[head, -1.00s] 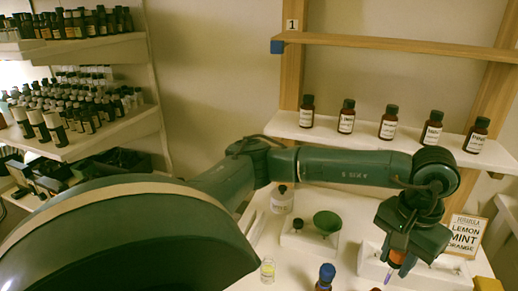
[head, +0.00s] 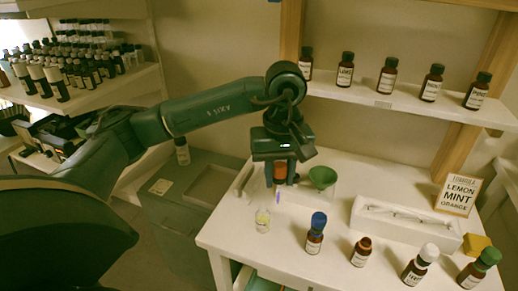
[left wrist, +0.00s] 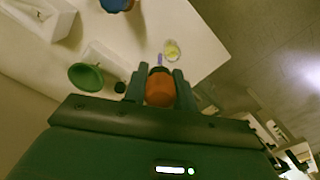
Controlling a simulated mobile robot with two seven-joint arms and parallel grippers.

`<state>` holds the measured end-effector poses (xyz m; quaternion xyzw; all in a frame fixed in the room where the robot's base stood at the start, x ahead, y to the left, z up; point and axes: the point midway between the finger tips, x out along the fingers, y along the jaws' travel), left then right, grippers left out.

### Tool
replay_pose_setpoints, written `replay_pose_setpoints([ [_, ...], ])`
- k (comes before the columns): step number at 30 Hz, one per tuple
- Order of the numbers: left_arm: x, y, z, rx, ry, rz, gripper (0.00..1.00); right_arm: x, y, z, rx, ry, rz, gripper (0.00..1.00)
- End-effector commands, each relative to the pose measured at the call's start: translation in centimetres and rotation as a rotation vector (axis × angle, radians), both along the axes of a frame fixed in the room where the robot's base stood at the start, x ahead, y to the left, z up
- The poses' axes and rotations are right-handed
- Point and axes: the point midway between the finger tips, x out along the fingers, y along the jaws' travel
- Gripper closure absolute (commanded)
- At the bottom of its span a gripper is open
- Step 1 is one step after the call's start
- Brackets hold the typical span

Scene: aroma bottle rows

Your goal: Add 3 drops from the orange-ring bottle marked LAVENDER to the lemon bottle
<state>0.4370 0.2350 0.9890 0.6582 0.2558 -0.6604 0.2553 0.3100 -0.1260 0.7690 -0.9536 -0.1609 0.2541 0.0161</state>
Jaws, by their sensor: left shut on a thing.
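My left gripper (head: 281,178) is shut on an orange dropper top (head: 281,170), which also shows between the fingers in the left wrist view (left wrist: 160,88). The dropper's tip, with purple in it (head: 277,196), points down. A small clear bottle with yellow liquid (head: 263,220), apparently the lemon one, stands on the white table; it also shows in the left wrist view (left wrist: 172,50). The dropper tip is behind and to the right of it in the head view, apart from it. An uncapped brown bottle (head: 361,252) stands near the front edge; its label is unreadable. My right gripper is not in view.
Blue-capped (head: 315,233), white-capped (head: 420,265) and green-capped (head: 480,268) bottles stand near the front. A green funnel (head: 322,177) is right of the gripper. Behind are a white tray (head: 408,224) and a LEMON MINT ORANGE sign (head: 458,194). A yellow block (head: 477,246) is at right.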

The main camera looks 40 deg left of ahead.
Motion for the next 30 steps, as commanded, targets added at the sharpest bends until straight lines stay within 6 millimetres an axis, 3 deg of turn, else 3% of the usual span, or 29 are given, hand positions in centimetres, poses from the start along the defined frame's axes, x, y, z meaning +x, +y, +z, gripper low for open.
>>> replay_pose_setpoints([
  [3, -0.2, 1.5, 1.6, 0.0, -0.003, 0.258, 0.79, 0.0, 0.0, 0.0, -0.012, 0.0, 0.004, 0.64],
  [9, -0.5, 2.8, 3.3, 0.001, -0.003, 0.512, 0.79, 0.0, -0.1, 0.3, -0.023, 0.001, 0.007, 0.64],
  [30, -0.5, 2.9, 2.7, 0.001, -0.003, 0.552, 0.79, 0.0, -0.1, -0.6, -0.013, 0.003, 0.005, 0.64],
])
